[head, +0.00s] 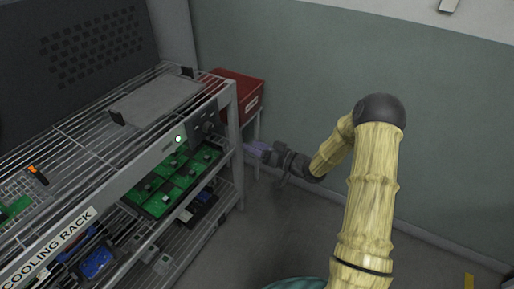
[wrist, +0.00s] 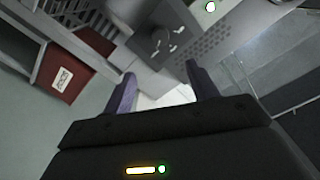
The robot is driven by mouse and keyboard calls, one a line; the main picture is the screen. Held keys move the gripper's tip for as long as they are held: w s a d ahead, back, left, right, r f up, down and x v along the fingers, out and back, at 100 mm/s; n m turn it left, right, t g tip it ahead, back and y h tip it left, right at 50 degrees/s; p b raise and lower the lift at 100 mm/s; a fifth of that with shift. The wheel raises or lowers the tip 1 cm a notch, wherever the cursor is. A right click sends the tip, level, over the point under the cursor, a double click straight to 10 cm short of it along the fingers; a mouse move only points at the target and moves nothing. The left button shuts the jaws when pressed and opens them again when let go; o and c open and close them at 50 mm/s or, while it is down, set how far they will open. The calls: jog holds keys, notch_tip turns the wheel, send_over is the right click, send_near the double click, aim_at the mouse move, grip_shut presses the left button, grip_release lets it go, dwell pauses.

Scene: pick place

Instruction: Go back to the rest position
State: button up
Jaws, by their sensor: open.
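My gripper (head: 262,149) is at the end of my yellow arm, to the right of the cooling rack (head: 233,125) in the head view. In the wrist view its two purple fingers (wrist: 161,88) stand apart with nothing between them, so it is open and empty. The fingers point toward the rack's end, where a grey unit with a dark round part (wrist: 160,42) shows. I cannot tell whether the fingertips touch anything.
A red bin (head: 236,90) with a white label stands behind the rack's end; it also shows in the wrist view (wrist: 62,75). Green circuit boards (head: 172,182) lie on a rack shelf. A green-grey wall closes the back. Floor right of the rack looks clear.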

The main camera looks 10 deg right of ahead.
jog(key=shift+s+d, duration=0.15)
jog(key=shift+d, duration=0.05)
dwell(0.4)
jog(key=s+d+r+m+g+h, duration=0.1)
jog(key=s+d+r+g+h, duration=0.1)
jog(key=s+d+h, duration=0.35)
jog(key=s+d+r+m+g+h, duration=0.1)
jog(key=s+d+r+g+h, duration=0.1)
jog(key=s+h, duration=0.5)
jog(key=s+a+r+m+g+h, duration=0.15)
jog(key=s+g, duration=0.25)
jog(key=s, duration=1)
notch_tip(320, 180, up, 16)
jog(key=p, duration=1.6)
jog(key=shift+d+m, duration=0.25)
jog(key=shift+m, duration=0.1)
